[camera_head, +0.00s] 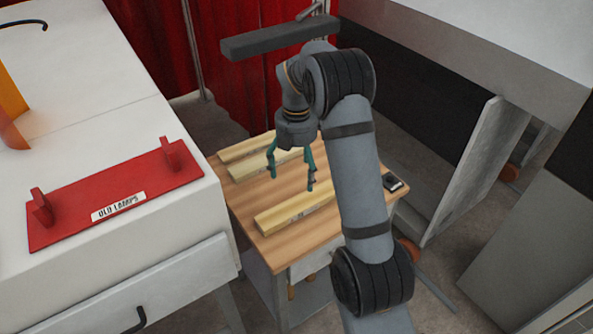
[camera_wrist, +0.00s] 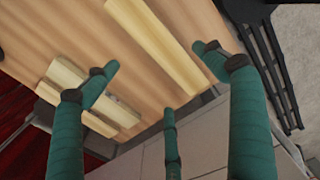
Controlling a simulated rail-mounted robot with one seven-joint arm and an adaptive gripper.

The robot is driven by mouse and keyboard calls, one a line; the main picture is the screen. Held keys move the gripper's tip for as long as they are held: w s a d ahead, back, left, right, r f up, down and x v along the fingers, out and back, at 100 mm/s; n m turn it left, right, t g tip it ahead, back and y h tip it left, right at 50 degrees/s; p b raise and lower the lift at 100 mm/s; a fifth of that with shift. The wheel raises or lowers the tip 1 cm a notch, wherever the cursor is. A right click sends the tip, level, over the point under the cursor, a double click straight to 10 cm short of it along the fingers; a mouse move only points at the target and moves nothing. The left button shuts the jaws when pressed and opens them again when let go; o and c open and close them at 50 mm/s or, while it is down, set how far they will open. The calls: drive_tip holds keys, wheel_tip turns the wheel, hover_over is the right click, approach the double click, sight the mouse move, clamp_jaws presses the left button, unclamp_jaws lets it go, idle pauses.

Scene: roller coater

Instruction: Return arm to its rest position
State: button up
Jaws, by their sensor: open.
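My gripper (camera_head: 290,182) hangs from my bent arm above the small wooden table (camera_head: 235,207), its green fingers spread. In the wrist view its open fingers (camera_wrist: 160,85) frame the tabletop with nothing between them. One pale yellow long box (camera_head: 293,207) lies near the table's front, close to the right fingertip in the head view; I cannot tell the exact gap. It also shows in the wrist view (camera_wrist: 158,48). Two more yellow boxes (camera_head: 243,149) lie at the back of the table, partly hidden behind my gripper.
A white machine (camera_head: 95,90) stands at the left with a red holder (camera_head: 70,218) labelled "OLD LAMPS", which looks empty. A small black device (camera_head: 397,182) lies at the table's right edge. Red curtains (camera_head: 240,85) hang behind. A grey panel (camera_head: 475,170) stands at the right.

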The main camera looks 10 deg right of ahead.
sight(297, 201)
idle(0.4)
wheel_tip(297, 201, down, 12)
drive_tip(key=shift+r+p, duration=0.1)
drive_tip(key=shift+p, duration=0.9)
drive_tip(key=shift+w+r, duration=0.1)
drive_tip(key=shift+w, duration=0.05)
drive_tip(key=shift+r+b, duration=0.5)
drive_tip(key=shift+r, duration=0.65)
